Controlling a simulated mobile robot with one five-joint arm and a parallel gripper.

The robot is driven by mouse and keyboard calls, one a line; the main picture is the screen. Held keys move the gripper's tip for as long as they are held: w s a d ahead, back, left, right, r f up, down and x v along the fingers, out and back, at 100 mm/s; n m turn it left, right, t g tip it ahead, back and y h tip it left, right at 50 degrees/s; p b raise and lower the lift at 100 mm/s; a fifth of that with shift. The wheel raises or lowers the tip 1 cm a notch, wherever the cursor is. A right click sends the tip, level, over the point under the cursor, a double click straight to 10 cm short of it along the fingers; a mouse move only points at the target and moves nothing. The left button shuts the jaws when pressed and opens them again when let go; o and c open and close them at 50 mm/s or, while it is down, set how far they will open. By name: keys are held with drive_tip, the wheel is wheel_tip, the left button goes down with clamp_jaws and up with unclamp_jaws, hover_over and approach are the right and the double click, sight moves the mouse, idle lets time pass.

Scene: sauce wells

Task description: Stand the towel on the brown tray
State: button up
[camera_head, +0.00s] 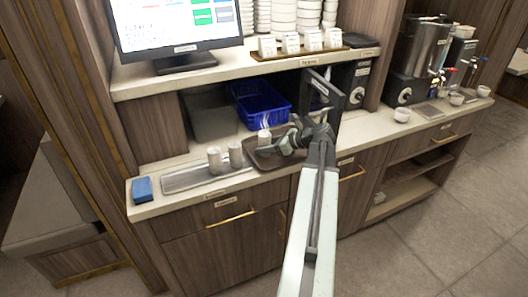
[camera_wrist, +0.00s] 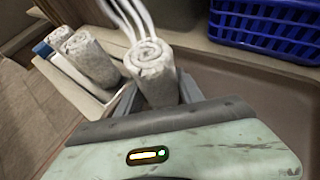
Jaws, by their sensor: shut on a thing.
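A rolled white towel (camera_head: 264,138) stands upright between the fingers of my gripper (camera_head: 270,146), over the left part of the brown tray (camera_head: 263,164). In the wrist view the gripper (camera_wrist: 155,92) is shut on this towel (camera_wrist: 153,68), its spiral end up, with white steam-like wisps above it. The towel's base is hidden, so I cannot tell whether it touches the tray. The brown tray's bare floor (camera_wrist: 262,108) shows to the right in the wrist view. Two more rolled towels (camera_head: 214,160) (camera_head: 235,154) stand on the pale tray to the left.
The long pale tray (camera_head: 183,180) lies beside the brown tray, with a blue block (camera_head: 142,189) at the counter's left end. A blue basket (camera_head: 262,101) stands behind, under the shelf. A dark upright panel (camera_head: 332,95) is close to my arm. White cups (camera_head: 402,115) stand to the right.

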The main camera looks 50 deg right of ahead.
drive_tip(key=shift+a+r, duration=0.15)
drive_tip(key=o, duration=1.4)
drive_tip(key=shift+f, duration=0.2)
drive_tip(key=shift+r+p, duration=0.3)
drive_tip(key=p+v, duration=0.5)
drive_tip(key=v, duration=0.6)
drive_tip(key=shift+s+r, duration=0.1)
drive_tip(key=shift+s, duration=0.1)
drive_tip(key=shift+s+d, duration=0.25)
